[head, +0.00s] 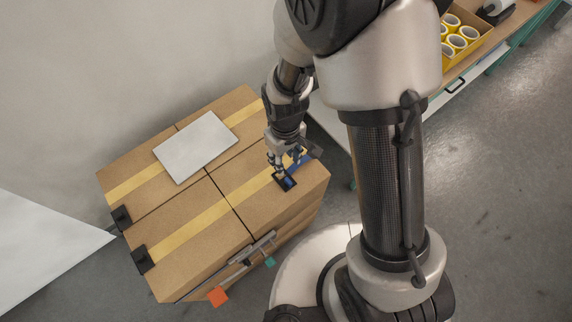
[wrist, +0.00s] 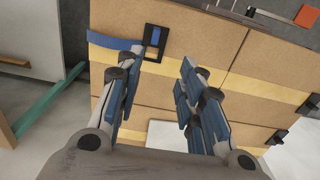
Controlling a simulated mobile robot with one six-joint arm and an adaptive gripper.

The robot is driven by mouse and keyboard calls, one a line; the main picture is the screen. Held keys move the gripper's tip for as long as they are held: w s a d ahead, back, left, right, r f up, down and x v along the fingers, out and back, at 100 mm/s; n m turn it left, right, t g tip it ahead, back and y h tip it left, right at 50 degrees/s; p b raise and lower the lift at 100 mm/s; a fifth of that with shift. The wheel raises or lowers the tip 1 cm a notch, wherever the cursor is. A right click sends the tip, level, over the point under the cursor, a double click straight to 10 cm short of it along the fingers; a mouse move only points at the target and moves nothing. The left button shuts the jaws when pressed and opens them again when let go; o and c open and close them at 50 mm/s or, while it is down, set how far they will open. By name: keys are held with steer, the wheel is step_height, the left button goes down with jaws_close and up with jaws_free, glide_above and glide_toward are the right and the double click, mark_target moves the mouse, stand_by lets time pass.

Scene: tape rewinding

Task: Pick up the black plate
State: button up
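A small black plate (head: 291,187) lies on top of the cardboard boxes near their right end. In the wrist view the black plate (wrist: 149,54) looks like a dark rectangular frame around a blue middle, with a blue band running left from it. My gripper (head: 279,168) is just above the box top, close to the plate and partly covering it in the head view. In the wrist view my gripper (wrist: 160,62) is open, with its blue-padded fingers apart and nothing between them. The plate shows beyond the fingertips, nearer the left finger. I cannot tell whether they touch.
The cardboard boxes (head: 185,232) carry yellow tape strips and a white sheet (head: 196,147). Two more black pieces (head: 121,217) (head: 142,260) sit at the left edge. A bar with orange (head: 218,296) and teal blocks is at the front. A bench with yellow tape rolls (head: 457,41) stands upper right.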

steer(key=b, duration=0.3)
glide_above(287, 179)
steer(key=f, duration=1)
steer(key=shift+s+a+f, duration=0.25)
steer(key=shift+s, duration=0.05)
steer(key=shift+w+d+f+b, duration=0.1)
steer(key=shift+w+f+b, duration=0.1)
steer(key=shift+f+b, duration=0.85)
steer(key=shift+w+d+f+b, duration=0.15)
steer(key=shift+f+b, duration=0.15)
steer(key=shift+f, duration=1.3)
steer(key=shift+c, duration=0.2)
jaws_close()
